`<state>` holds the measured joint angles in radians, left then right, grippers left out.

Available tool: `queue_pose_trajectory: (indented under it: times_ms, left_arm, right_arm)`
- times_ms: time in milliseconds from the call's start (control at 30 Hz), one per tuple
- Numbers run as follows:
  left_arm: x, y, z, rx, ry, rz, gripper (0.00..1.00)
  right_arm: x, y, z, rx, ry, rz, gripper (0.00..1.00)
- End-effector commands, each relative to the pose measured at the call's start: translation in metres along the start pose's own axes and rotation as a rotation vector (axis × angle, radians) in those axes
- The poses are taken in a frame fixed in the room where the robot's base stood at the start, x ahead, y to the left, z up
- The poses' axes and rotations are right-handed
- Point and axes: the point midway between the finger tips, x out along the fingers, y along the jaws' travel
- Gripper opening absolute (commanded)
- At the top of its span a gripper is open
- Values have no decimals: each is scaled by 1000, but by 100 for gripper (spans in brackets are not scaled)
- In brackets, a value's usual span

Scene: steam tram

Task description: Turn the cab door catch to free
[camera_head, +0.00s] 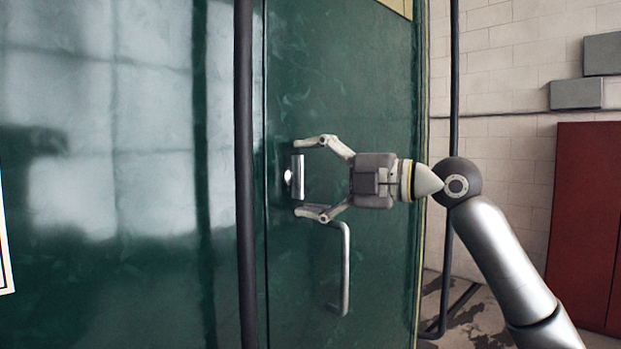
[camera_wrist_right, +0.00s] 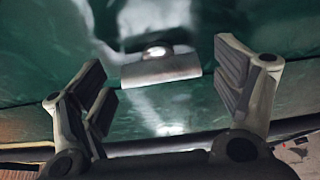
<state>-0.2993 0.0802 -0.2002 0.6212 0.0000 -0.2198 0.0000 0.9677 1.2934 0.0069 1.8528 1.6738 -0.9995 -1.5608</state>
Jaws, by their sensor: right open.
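The cab door catch (camera_head: 298,176) is a small silver bar on a round pivot, near the left edge of the green cab door (camera_head: 370,90). The bar stands upright in the head view. My right gripper (camera_head: 297,177) is open, with one finger above the catch and one below it. In the right wrist view the catch (camera_wrist_right: 161,68) lies between the open fingers of the gripper (camera_wrist_right: 165,85), with a visible gap on each side. I see no contact. My left gripper is not in view.
A silver pull handle (camera_head: 346,270) is on the door just below my right gripper. A dark vertical pole (camera_head: 245,180) stands left of the catch, and another pole (camera_head: 454,80) stands right of the door. A red cabinet (camera_head: 585,220) is at the far right.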

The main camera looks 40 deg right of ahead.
Motion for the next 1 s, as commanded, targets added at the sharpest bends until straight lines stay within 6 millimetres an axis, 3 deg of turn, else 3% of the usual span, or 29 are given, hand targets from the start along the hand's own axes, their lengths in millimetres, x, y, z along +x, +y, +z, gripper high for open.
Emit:
queue_pose_trajectory:
  times_ms: [467,767,1000]
  left_arm:
    - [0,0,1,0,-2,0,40]
    - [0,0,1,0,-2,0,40]
    - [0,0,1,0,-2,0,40]
  right_arm:
    - [-23,-2,0,1,-1,-3,86]
    - [-48,-1,0,3,1,0,86]
    - [-79,0,0,2,1,3,86]
